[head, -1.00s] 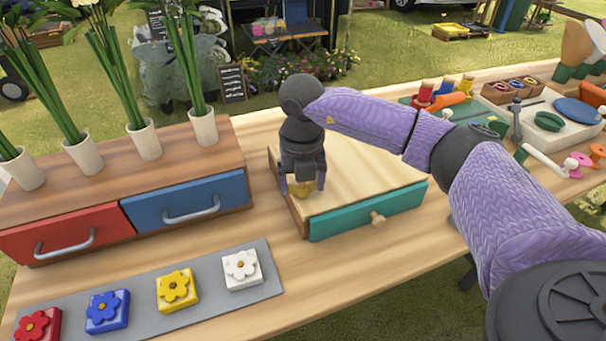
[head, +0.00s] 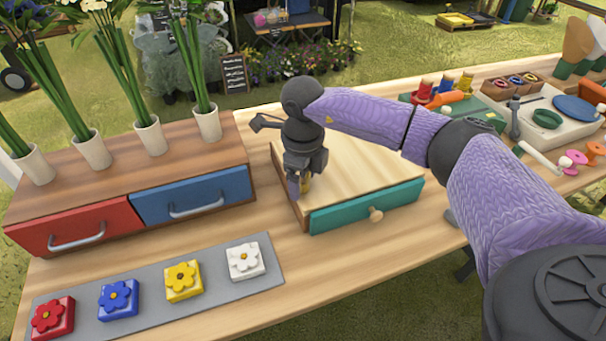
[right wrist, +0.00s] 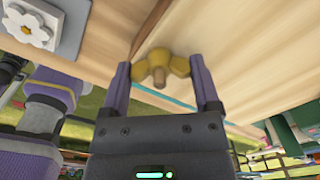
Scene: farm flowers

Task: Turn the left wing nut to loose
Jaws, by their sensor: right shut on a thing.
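The yellow wing nut (right wrist: 160,66) sits on the wooden box and shows between my right fingers in the right wrist view. In the head view only a bit of it (head: 307,183) shows under my gripper, near the box's front left corner. My right gripper (head: 301,190) points down over it, shut on its wings; it also shows in the right wrist view (right wrist: 163,72). The box (head: 350,160) has a closed teal drawer (head: 366,205) with a round wooden knob. No second wing nut shows. My left gripper is out of view.
A wooden cabinet with red (head: 78,229) and blue (head: 192,196) drawers stands left, with vases (head: 148,135) on top. A grey mat (head: 215,291) with flower tiles lies in front. Spools and tools (head: 545,118) fill the right end. Bare table lies before the teal drawer.

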